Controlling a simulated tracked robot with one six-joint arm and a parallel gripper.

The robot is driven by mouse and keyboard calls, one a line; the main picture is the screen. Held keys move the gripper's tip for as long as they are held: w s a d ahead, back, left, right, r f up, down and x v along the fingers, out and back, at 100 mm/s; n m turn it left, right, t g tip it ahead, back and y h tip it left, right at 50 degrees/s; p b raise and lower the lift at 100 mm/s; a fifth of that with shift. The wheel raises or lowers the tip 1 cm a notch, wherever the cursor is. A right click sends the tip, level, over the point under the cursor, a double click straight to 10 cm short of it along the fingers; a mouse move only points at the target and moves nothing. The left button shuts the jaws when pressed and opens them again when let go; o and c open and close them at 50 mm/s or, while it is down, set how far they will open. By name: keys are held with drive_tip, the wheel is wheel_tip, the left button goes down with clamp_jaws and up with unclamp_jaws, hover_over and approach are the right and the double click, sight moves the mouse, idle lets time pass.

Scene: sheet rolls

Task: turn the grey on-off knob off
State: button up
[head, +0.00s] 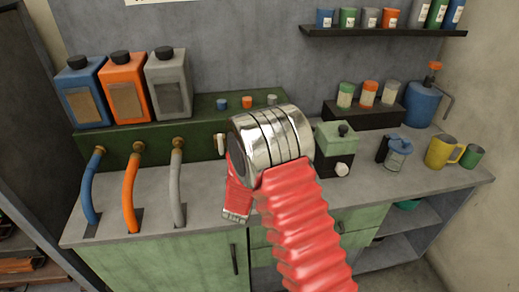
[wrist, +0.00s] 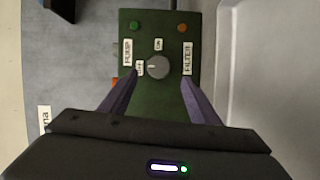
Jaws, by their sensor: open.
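The grey on-off knob (wrist: 158,67) is round and sits on a dark green panel (wrist: 159,100) in the wrist view. An ON label (wrist: 158,45) is above it and an OFF label (wrist: 140,68) is to its left. Its pointer is too small to read surely. My gripper (wrist: 157,78) is open, with one dark finger on each side below the knob. I cannot tell whether the fingers touch it. In the head view my red and chrome arm covers the middle of the bench, and I cannot make out this knob.
The panel also has a PUMP label (wrist: 127,53), a FILTER label (wrist: 187,58), a green lamp (wrist: 135,26) and an orange lamp (wrist: 182,28). A pale green box (head: 336,145) stands right of my arm. Hoses and a grey can (head: 168,85) are at left; a yellow mug (head: 441,152) is at right.

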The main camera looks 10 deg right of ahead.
drive_tip(key=v, duration=0.5)
drive_tip(key=shift+s, duration=0.15)
drive_tip(key=shift+r, duration=0.1)
drive_tip(key=s+a+r+m+g+y, duration=0.1)
drive_tip(key=s+r+m+g+y, duration=0.2)
drive_tip(key=r, duration=0.4)
drive_tip(key=s+a+r+m+g+y, duration=0.1)
drive_tip(key=s+a+r+m+y, duration=0.15)
drive_tip(key=s+r+y, duration=0.35)
drive_tip(key=s+d+r+m+g+h, duration=0.1)
drive_tip(key=s+d+r+m+g, duration=0.1)
drive_tip(key=s, duration=1.1)
drive_tip(key=s+d+r+m+g+h, duration=0.1)
drive_tip(key=s+d+m+g, duration=0.3)
drive_tip(key=s, duration=1)
drive_tip(key=d+r+m, duration=0.1)
drive_tip(key=d, duration=0.1)
drive_tip(key=shift+s+d+r+g, duration=0.2)
drive_tip(key=shift+s+d+g, duration=0.1)
drive_tip(key=shift+s+d, duration=0.05)
drive_tip(key=shift+c, duration=0.2)
